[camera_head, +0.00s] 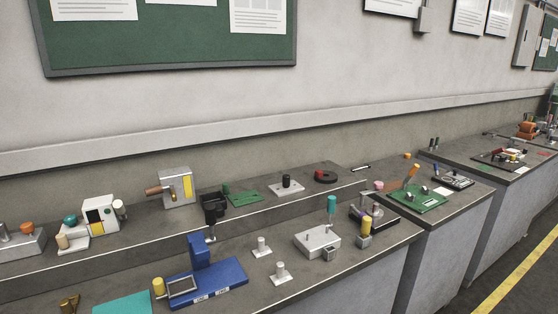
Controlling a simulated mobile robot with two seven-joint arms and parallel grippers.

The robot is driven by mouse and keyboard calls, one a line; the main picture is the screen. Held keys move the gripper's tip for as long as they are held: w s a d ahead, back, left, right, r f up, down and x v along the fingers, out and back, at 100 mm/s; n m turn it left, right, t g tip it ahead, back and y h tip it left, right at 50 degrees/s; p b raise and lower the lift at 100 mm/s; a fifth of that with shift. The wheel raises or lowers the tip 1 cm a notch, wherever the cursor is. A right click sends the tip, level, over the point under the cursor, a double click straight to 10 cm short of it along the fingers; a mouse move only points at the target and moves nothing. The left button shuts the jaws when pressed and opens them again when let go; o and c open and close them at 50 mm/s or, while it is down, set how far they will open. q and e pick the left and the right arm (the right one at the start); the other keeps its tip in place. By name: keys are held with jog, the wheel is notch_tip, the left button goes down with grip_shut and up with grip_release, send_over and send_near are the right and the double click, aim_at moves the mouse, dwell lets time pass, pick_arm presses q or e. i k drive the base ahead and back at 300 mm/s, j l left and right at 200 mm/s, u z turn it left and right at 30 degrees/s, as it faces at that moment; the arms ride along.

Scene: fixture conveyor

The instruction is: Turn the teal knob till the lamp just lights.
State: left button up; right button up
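Two teal parts could be the knob, and I cannot tell which it is. One is a small round teal knob (70,220) beside a white box with a dark panel (99,214) on the left of the raised back shelf. The other is an upright teal cylinder (331,203) on a light grey block (317,241) at the middle right. No part is clearly a lamp; an orange cap (27,228) sits at the far left and looks unlit. Neither of my grippers shows in this view.
A blue fixture (212,284) with a yellow knob and a teal mat (125,304) lie in front. Two small pale posts (262,247) stand mid-bench. A green board (420,200) with an orange-handled lever stands on the neighbouring bench. A yellow floor line (510,275) runs at the right.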

aim_at(71, 221)
jog(key=u, duration=1.25)
